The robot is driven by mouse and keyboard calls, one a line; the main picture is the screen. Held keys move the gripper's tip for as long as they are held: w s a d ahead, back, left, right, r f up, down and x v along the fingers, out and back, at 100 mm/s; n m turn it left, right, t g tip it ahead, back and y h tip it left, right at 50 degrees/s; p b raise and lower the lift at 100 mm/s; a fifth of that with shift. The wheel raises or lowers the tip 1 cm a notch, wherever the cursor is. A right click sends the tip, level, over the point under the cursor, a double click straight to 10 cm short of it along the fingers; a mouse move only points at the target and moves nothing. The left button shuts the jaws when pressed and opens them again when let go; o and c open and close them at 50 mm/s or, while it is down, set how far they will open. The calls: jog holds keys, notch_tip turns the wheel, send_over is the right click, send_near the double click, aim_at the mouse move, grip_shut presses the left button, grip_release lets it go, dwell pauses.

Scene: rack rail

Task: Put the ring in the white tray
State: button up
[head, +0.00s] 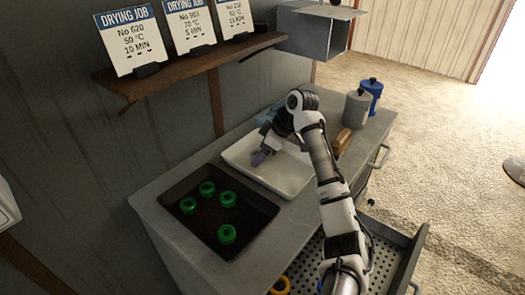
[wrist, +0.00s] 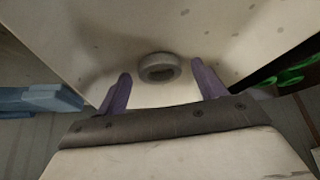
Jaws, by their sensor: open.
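The white tray (head: 285,180) sits on the grey worktop, and its pale floor and walls fill much of the wrist view (wrist: 95,35). A grey ring (wrist: 158,68) lies in the tray, just beyond and between my fingertips. I cannot make out this ring in the head view, where my gripper and arm cover part of the tray. My gripper (head: 260,157) is over the tray's left part, pointing down. In the wrist view its two purple fingers (wrist: 161,80) stand apart with nothing held between them.
A black tray (head: 205,235) with several green rings (head: 227,234) stands left of the white tray. Grey (head: 356,108) and blue (head: 372,92) canisters stand at the right. A shelf (head: 190,68) with sign cards hangs above. An open perforated drawer (head: 385,262) juts out in front, with a yellow ring (head: 281,285) inside.

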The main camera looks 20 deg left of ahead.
jog(key=b+v, duration=0.2)
jog(key=v, duration=1)
jog(key=shift+r+b, duration=0.2)
jog(key=shift+b, duration=0.15)
